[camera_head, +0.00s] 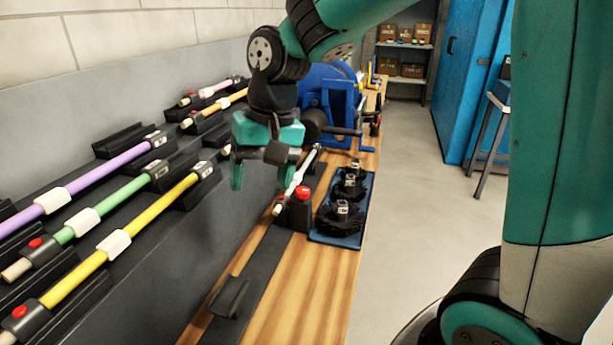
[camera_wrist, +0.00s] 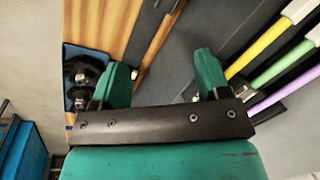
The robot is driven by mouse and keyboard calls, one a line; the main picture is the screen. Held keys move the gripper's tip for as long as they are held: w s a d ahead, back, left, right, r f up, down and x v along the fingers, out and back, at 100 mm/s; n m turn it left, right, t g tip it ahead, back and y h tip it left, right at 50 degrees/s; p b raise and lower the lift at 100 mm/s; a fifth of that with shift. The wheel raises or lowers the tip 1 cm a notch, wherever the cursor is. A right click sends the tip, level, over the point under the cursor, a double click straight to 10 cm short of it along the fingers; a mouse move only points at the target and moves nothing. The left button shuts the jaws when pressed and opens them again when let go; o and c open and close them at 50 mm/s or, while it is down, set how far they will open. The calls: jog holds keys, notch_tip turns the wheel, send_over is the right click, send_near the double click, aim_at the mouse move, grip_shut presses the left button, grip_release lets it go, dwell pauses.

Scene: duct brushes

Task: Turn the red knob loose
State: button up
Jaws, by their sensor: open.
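A red knob (camera_head: 303,192) sits on top of a dark clamp block (camera_head: 299,215) on the wooden bench, at the end of a white rod (camera_head: 297,176). My gripper (camera_head: 264,178) is open and empty, pointing down, above and left of this knob in the head view, apart from it. In the wrist view my gripper (camera_wrist: 163,76) shows its two teal fingers spread wide. I cannot make out the clamp's red knob in the wrist view; the left finger may hide it. Other red knobs (camera_head: 36,243) sit on rack clamps at the left.
A blue tray (camera_head: 335,240) with black round brushes (camera_head: 341,216) stands right of the clamp. A blue hand-cranked machine (camera_head: 330,98) is behind it. Purple (camera_head: 105,175), green and yellow rods lie on the left rack. A dark strip (camera_head: 245,285) runs along the bench front.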

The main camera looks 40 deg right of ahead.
jog(key=w+d+m+h+p, duration=0.1)
jog(key=w+d+m+p, duration=0.2)
jog(key=w+d+m, duration=0.75)
jog(key=m+h+p, duration=0.1)
jog(key=m+p, duration=0.1)
jog(key=m, duration=0.4)
send_over(303, 189)
notch_tip(303, 189, down, 4)
jog(key=r, duration=0.1)
jog(key=shift+g, duration=0.3)
notch_tip(303, 189, down, 18)
jog(key=p, duration=0.4)
jog(key=shift+a+r+p, duration=0.1)
jog(key=shift+r+p, duration=0.1)
jog(key=shift+p, duration=0.2)
jog(key=c, duration=0.9)
